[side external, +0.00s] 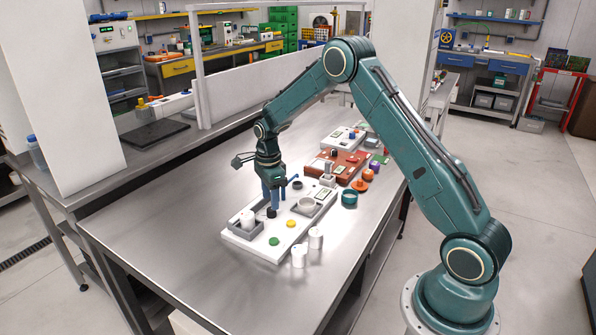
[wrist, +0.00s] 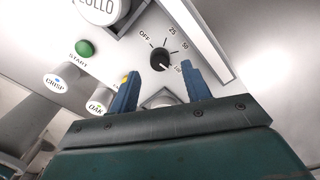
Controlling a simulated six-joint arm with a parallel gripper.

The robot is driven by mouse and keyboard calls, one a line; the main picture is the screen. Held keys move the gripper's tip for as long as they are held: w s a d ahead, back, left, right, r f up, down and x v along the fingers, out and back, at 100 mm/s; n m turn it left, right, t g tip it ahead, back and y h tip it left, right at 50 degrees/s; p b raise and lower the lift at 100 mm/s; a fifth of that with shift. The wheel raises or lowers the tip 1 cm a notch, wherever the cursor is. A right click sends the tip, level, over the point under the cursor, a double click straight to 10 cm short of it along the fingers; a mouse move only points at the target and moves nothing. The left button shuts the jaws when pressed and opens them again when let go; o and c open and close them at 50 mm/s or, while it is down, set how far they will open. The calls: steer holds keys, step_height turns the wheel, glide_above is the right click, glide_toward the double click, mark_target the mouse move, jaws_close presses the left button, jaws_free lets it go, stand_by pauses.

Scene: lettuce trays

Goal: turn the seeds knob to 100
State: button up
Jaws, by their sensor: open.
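A black round knob (wrist: 159,59) sits on the white panel in the wrist view, with a dial marked OFF, 25, 50 and a mark by my finger that looks like 100. A pale pointer line on it seems to point to the lower right, toward that last mark. I see no seeds label. In the side view the knob (side external: 271,212) is just below my gripper (side external: 272,198). My gripper (wrist: 160,82) has its two blue fingers spread, with nothing between them. The knob appears beyond the fingertips, apart from them. The right finger partly covers the last mark.
A green START button (wrist: 85,48) is on the panel. White cups marked LOLLO (wrist: 98,12), CRISP (wrist: 58,80) and OAK (wrist: 97,103) show nearby. Two white cylinders (side external: 299,256) stand at the panel's front. The table's left side (side external: 160,215) is clear.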

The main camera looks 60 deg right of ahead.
step_height(320, 180, up, 10)
steer(key=shift+r, duration=0.15)
stand_by(0.3)
steer(key=shift+r, duration=2)
